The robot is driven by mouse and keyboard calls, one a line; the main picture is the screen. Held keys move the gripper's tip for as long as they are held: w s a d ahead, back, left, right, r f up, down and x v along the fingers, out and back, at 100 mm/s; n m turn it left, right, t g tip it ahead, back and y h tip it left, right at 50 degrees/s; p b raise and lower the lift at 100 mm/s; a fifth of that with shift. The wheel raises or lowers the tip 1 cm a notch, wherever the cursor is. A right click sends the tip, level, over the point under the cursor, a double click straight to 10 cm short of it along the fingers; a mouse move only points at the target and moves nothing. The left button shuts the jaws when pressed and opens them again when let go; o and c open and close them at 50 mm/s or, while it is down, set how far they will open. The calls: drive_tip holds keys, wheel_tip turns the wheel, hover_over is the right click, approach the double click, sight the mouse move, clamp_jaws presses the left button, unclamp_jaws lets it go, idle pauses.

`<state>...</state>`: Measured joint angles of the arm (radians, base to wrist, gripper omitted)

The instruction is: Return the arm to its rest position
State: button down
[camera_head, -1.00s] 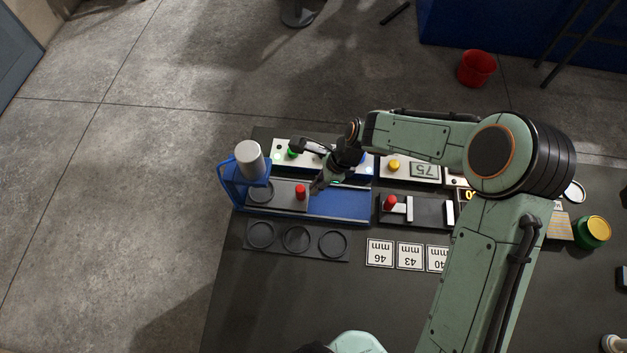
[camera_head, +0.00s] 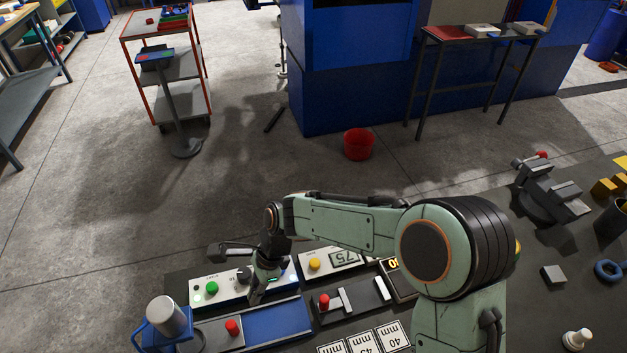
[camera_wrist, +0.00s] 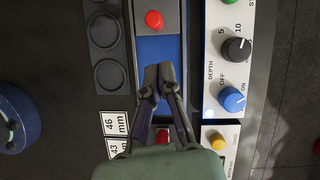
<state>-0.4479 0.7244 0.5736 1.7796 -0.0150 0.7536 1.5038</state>
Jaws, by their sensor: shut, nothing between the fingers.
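My arm, pale green with dark joints, reaches from the right over the bench in the head view. My gripper (camera_head: 257,296) hangs over the blue press base (camera_head: 281,322), close to the white control panel. In the wrist view my gripper (camera_wrist: 158,78) shows its two fingertips together with nothing between them, above the blue surface (camera_wrist: 158,50). Whether the tips touch the surface cannot be told. A red button (camera_head: 232,327) on a grey slide sits left of the gripper; it also shows in the wrist view (camera_wrist: 154,20).
The control panel (camera_head: 218,299) carries a green button (camera_head: 212,288) and knobs. A grey cylinder (camera_head: 166,316) stands at the left in a blue frame. A gauge with a red knob (camera_head: 324,302) and number cards (camera_head: 361,343) lie right of the press. A vise (camera_head: 549,192) stands at right.

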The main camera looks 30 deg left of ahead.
drive_tip(key=w+d+r+m+t, duration=0.2)
drive_tip(key=w+d+r+t, duration=0.2)
drive_tip(key=w+d+r, duration=0.35)
drive_tip(key=w+d+r+m+t, duration=0.1)
drive_tip(key=w+d+r+t, duration=0.15)
drive_tip(key=d+r, duration=0.65)
drive_tip(key=s+d+n+h, duration=0.2)
drive_tip(key=s+d, duration=0.5)
drive_tip(key=d, duration=0.7)
drive_tip(key=s+d+f+n+g, duration=0.2)
drive_tip(key=s+f+n+g, duration=0.1)
drive_tip(key=s+n, duration=0.6)
drive_tip(key=shift+s+d, duration=0.2)
drive_tip(key=shift+s, duration=0.3)
